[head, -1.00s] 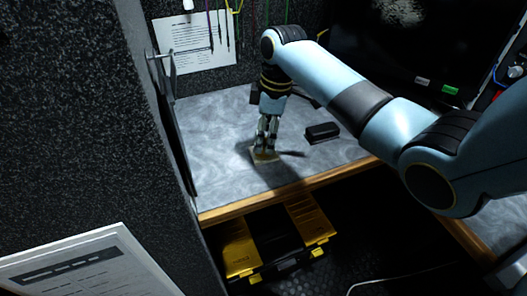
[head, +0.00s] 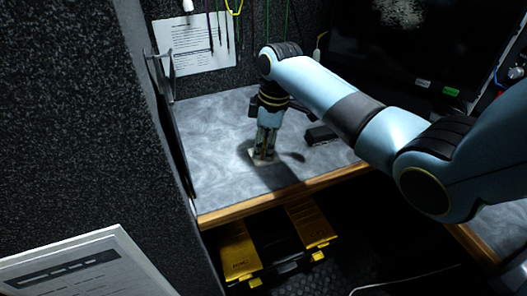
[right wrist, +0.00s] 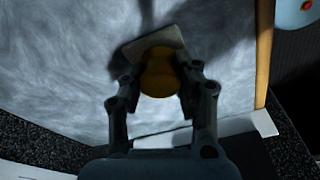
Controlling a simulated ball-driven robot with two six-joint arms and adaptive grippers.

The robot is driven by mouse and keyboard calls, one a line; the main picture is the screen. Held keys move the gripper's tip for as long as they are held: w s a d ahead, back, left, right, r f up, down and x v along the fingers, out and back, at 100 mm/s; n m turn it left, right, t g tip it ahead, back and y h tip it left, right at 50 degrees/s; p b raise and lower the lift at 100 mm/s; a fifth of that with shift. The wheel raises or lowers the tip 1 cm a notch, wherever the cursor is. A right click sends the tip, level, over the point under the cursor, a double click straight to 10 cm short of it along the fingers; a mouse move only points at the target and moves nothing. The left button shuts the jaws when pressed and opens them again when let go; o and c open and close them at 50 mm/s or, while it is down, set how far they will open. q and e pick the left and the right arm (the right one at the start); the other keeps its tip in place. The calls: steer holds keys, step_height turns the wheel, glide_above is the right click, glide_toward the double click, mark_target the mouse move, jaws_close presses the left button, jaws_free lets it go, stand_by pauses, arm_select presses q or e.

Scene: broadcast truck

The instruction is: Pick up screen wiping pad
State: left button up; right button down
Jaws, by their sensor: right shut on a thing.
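The screen wiping pad appears to be the small flat beige-grey piece with a rounded yellow part on it. In the head view the pad (head: 261,160) is at the grey worktop, under my right gripper (head: 265,149), partly hidden by the fingers. In the right wrist view the pad's flat part (right wrist: 153,43) shows beyond the yellow part. The right gripper (right wrist: 163,95) points down, with its fingers on both sides of the yellow part, shut on it. I cannot tell whether the pad touches the worktop. My left gripper is not in view.
A black box-shaped object (head: 321,135) lies right of the gripper, partly behind my arm. The worktop (head: 210,150) is clear to the left, with a wooden front edge (head: 290,192). A yellow-and-black case (head: 240,252) sits below. A dark screen (head: 415,50) stands behind.

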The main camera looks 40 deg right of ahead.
mark_target(265, 144)
steer(key=shift+r, duration=0.1)
step_height(265, 144, up, 4)
steer(key=shift+s+d+r+p, duration=0.15)
steer(key=shift+r+p, duration=0.1)
steer(key=shift+p, duration=0.4)
steer(key=s+d+r+p, duration=0.2)
steer(key=s+r, duration=0.4)
steer(key=s, duration=0.4)
steer(key=shift+s+d+r, duration=0.15)
steer(key=shift+s+d, duration=0.2)
steer(key=shift+d, duration=0.35)
